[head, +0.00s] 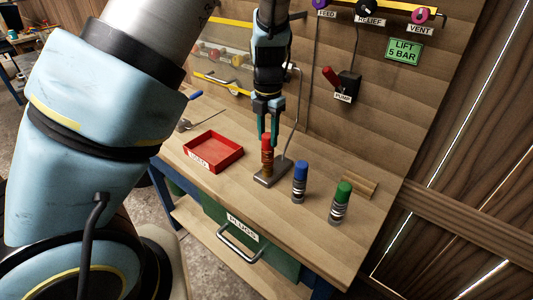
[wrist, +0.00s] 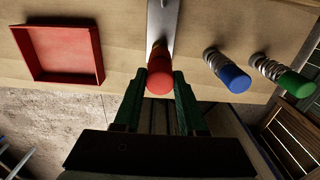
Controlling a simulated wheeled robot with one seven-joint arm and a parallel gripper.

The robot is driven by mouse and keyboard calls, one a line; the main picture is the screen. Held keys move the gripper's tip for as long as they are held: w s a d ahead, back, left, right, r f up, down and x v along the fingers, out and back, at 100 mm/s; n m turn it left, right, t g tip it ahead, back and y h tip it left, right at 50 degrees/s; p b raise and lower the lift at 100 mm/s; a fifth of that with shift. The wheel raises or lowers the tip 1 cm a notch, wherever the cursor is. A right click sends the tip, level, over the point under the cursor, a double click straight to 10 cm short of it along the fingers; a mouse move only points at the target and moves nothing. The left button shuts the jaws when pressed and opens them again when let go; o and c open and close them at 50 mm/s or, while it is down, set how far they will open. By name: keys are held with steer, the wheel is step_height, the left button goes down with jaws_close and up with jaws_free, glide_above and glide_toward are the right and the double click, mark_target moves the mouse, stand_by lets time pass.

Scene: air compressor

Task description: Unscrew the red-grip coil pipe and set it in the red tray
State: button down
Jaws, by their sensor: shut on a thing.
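The red-grip coil pipe (head: 267,159) stands upright on a grey metal base plate (head: 272,174) on the workbench. Its red grip also shows in the wrist view (wrist: 160,76). My gripper (head: 267,141) comes down from above and is shut on the red grip; its green fingers (wrist: 159,84) lie on both sides of it. The pipe's lower end meets the plate; whether it is still threaded in cannot be told. The red tray (head: 213,152) lies empty to the left of the pipe and also shows in the wrist view (wrist: 97,58).
A blue-capped coil pipe (head: 299,182) and a green-capped one (head: 341,203) stand to the right of the plate. A cable rises behind the plate. A panel with labelled knobs and a pump lever (head: 333,77) stands behind. The bench between tray and plate is clear.

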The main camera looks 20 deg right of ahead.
steer(key=shift+r, duration=2.5)
